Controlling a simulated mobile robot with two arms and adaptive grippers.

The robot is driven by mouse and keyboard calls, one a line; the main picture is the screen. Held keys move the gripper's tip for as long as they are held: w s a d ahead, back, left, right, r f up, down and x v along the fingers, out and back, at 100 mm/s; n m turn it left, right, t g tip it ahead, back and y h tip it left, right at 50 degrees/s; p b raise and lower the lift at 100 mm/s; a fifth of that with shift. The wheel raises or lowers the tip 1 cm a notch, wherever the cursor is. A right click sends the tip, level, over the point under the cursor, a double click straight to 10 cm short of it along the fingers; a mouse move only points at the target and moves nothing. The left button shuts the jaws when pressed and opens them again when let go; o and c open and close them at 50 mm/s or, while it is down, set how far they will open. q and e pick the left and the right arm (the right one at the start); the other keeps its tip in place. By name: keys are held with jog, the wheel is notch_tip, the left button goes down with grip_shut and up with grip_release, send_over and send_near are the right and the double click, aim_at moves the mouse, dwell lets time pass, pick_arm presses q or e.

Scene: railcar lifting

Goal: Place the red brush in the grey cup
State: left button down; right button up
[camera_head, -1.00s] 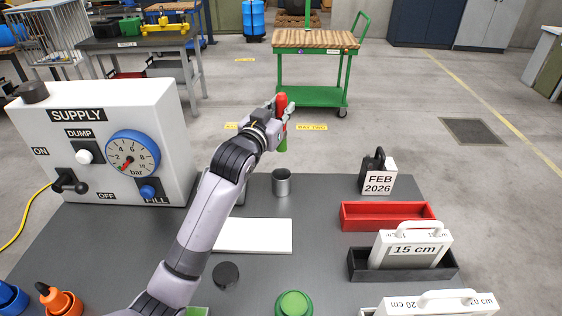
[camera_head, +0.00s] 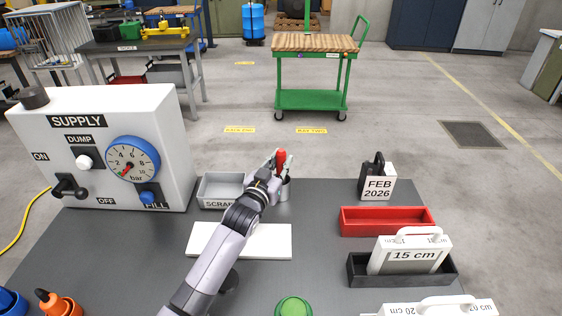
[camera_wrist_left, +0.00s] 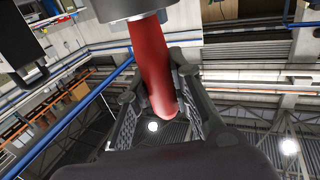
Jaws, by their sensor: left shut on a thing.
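The red brush (camera_head: 281,156) stands about upright in my left gripper (camera_head: 279,165), with its red handle end on top. In the left wrist view the red handle (camera_wrist_left: 155,70) lies between the two fingers (camera_wrist_left: 162,98). The grey cup (camera_head: 285,190) is directly below the gripper at the back edge of the table, partly covered by the hand. The brush's lower end is hidden, and I cannot tell how far it is inside the cup. My right gripper is not in view.
A grey scrap tray (camera_head: 219,188) and a white board (camera_head: 262,241) lie beside my left arm. The supply box (camera_head: 105,145) stands at left. A red tray (camera_head: 388,221), a black tray with a 15 cm block (camera_head: 410,255) and a date block (camera_head: 378,186) are at right.

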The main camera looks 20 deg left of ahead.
pick_arm(q)
jog(key=shift+f, duration=0.2)
jog(key=c, duration=1.4)
grip_release()
jog(key=shift+c, duration=0.2)
